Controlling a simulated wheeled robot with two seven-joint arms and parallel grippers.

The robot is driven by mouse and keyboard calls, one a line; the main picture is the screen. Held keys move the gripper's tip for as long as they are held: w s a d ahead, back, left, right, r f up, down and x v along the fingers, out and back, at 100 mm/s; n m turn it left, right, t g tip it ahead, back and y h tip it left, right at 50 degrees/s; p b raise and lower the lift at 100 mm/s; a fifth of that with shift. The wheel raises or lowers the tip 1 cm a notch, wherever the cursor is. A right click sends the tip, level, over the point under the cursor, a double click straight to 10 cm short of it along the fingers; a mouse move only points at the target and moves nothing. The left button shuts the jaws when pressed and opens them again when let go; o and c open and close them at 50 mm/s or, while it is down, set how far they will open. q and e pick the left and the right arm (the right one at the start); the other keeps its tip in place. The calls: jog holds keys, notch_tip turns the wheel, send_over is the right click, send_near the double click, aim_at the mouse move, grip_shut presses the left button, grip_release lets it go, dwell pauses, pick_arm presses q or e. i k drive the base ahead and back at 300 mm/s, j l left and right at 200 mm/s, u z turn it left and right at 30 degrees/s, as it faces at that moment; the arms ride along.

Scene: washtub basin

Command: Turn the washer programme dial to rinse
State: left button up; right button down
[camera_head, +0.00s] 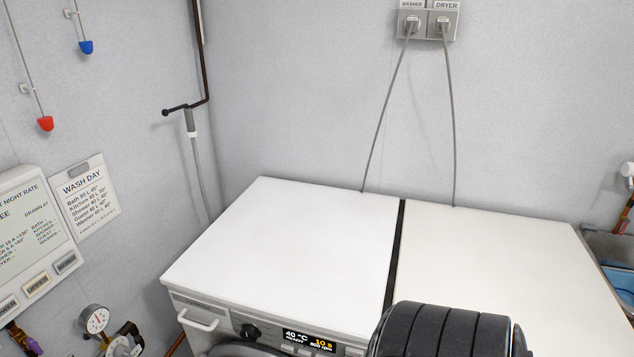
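The washer (285,235) is the white machine on the left, seen from above with part of its front panel. The dial's pointer setting is too small to read. A black, ribbed cylindrical part of my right arm covers the lower right of the view. Neither gripper shows, and nothing of mine is at the dial.
A dryer (500,250) stands right of the washer across a dark gap. A detergent drawer handle (198,321) juts out left of the dial. A pressure gauge (95,320) is at lower left. A basin (612,248) is at the right edge. Both machine tops are clear.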

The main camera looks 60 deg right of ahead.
aim_at(250, 332)
jog(key=l+z, duration=0.1)
jog(key=z, duration=1.45)
jog(key=k+l, duration=0.05)
